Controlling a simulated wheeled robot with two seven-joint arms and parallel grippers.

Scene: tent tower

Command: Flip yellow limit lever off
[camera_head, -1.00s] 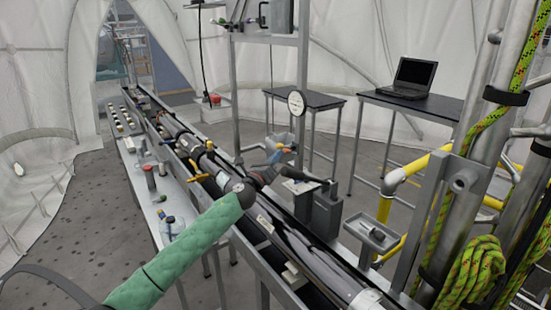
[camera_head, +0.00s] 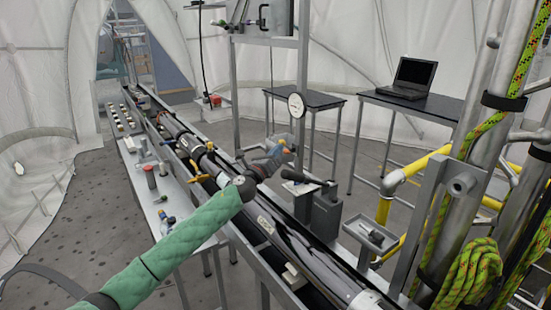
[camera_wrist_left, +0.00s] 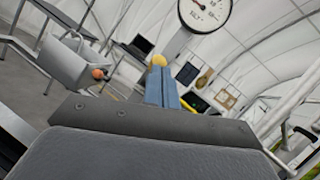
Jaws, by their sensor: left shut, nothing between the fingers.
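My left gripper (camera_head: 284,149) reaches from the left across the pipe rig, and its blue fingers (camera_wrist_left: 163,88) are shut and empty. In the wrist view a round yellow knob (camera_wrist_left: 158,60), which looks like the limit lever's tip, shows right at the fingertips. I cannot tell whether they touch. The lever's shaft is hidden behind the fingers. A grey box (camera_wrist_left: 78,66) with an orange ball knob (camera_wrist_left: 97,73) is left of the fingers. In the head view the knobs are too small to tell apart. My right gripper is not in view.
A round gauge (camera_head: 296,105) on a post stands close behind the gripper, and it also shows in the wrist view (camera_wrist_left: 205,12). The long black pipe (camera_head: 275,228) runs beneath my arm. A laptop (camera_head: 409,78) sits on a table behind. Yellow railing (camera_head: 420,165) stands at right.

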